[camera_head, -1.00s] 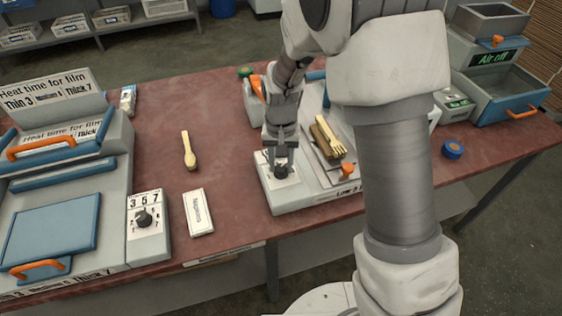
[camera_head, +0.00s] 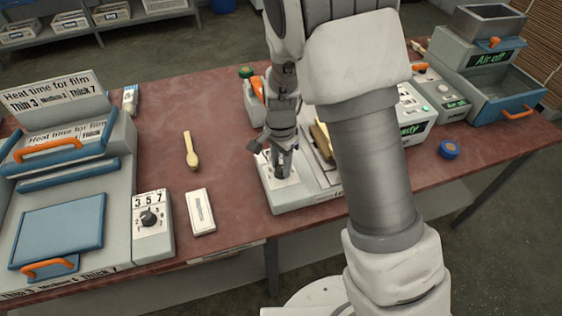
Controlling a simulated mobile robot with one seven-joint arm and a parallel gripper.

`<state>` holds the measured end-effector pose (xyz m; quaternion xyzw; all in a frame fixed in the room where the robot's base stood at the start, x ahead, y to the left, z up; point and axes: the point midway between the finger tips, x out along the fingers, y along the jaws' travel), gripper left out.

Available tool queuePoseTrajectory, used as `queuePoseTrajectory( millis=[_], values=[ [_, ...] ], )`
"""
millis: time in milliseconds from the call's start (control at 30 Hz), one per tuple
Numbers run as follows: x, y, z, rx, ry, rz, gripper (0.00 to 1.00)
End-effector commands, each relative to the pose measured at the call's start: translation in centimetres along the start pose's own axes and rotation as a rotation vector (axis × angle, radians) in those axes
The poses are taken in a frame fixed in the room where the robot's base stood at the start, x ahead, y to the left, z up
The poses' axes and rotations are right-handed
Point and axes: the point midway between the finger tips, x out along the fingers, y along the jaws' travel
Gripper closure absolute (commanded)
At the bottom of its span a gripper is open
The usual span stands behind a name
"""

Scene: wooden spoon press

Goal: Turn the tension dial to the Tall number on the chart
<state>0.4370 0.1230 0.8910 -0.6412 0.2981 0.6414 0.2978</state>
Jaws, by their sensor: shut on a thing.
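The dial box (camera_head: 290,199) is the light grey front left part of the press in the middle of the table. Its white dial face (camera_head: 267,178) is partly covered by my gripper. My gripper (camera_head: 282,172) points down and is shut on the dark tension dial, which is mostly hidden between the fingers. The dial's pointer and numbers cannot be read. A chart strip (camera_head: 332,193) on the press's front edge is mostly hidden behind my arm, and its text cannot be read now.
A film sealer (camera_head: 70,190) with its own 3 5 7 dial (camera_head: 149,217) stands at left. A wooden spoon (camera_head: 191,151) and a small white box (camera_head: 201,211) lie between. A blue tape roll (camera_head: 450,149) and a blue-drawer machine (camera_head: 490,95) are at right.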

Motion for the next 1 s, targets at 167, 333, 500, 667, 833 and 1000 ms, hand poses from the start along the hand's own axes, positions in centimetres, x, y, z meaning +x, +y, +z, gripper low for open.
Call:
queuePoseTrajectory(
  millis=[167, 333, 500, 667, 833, 1000],
  values=[
    [-0.13, -0.10, -0.04, 0.035, 0.001, -0.003, 1.00],
    [-0.10, -0.10, -0.04, 0.045, 0.001, -0.003, 1.00],
    [-0.09, -0.10, -0.04, 0.046, 0.001, -0.003, 1.00],
    [-0.09, -0.10, -0.04, 0.046, 0.001, -0.003, 0.54],
    [-0.05, -0.06, -0.02, 0.045, 0.000, -0.002, 0.31],
    [-0.02, -0.03, -0.01, 0.044, 0.000, -0.001, 0.31]
  ],
)
